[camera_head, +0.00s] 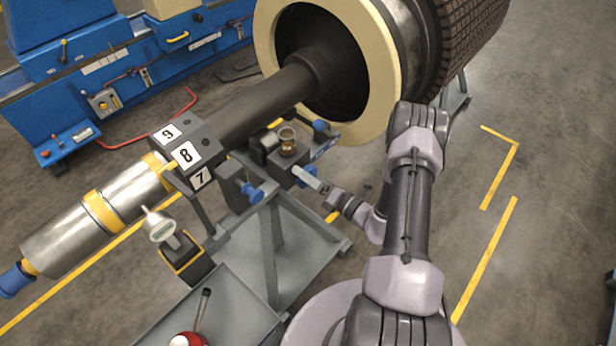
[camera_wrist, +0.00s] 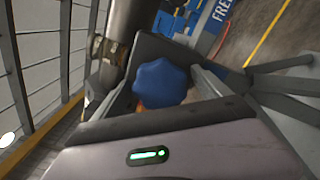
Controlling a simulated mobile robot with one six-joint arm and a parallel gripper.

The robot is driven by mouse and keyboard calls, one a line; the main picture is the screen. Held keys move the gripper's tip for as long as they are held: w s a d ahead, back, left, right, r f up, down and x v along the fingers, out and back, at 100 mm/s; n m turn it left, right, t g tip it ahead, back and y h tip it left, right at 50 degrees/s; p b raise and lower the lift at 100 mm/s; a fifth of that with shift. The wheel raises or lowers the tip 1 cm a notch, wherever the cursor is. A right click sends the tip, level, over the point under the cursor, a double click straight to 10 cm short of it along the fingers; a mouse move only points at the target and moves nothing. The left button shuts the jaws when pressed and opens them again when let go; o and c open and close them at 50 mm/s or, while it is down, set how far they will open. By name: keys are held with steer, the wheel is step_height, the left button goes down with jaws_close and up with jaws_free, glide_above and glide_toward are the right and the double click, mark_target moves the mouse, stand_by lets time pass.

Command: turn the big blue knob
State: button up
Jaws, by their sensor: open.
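The big blue knob (camera_wrist: 162,83) is lobed and fills the middle of the wrist view, on the end of a dark block. In the head view the knob (camera_head: 300,182) is largely hidden behind my gripper (camera_head: 309,180). My gripper is open at the knob, with one pale finger (camera_wrist: 210,82) close to its right side in the wrist view. The other finger is hard to make out. I cannot tell whether the fingers touch the knob.
The dark block carries a small glass-and-brass cup (camera_head: 288,141). Smaller blue knobs (camera_head: 253,193) (camera_head: 320,126) sit to either side. The shaft (camera_head: 255,110) and large rotor (camera_head: 365,45) are behind. Open floor (camera_head: 540,200) lies right.

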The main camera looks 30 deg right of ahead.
steer(key=shift+w, duration=0.15)
steer(key=c, duration=1.4)
steer(key=shift+n, duration=0.3)
steer(key=n+b, duration=0.1)
steer(key=n, duration=0.2)
steer(key=shift+a+n, duration=0.1)
steer(key=shift+n, duration=0.2)
steer(key=shift+n+b, duration=1.05)
steer(key=shift+n, duration=1.15)
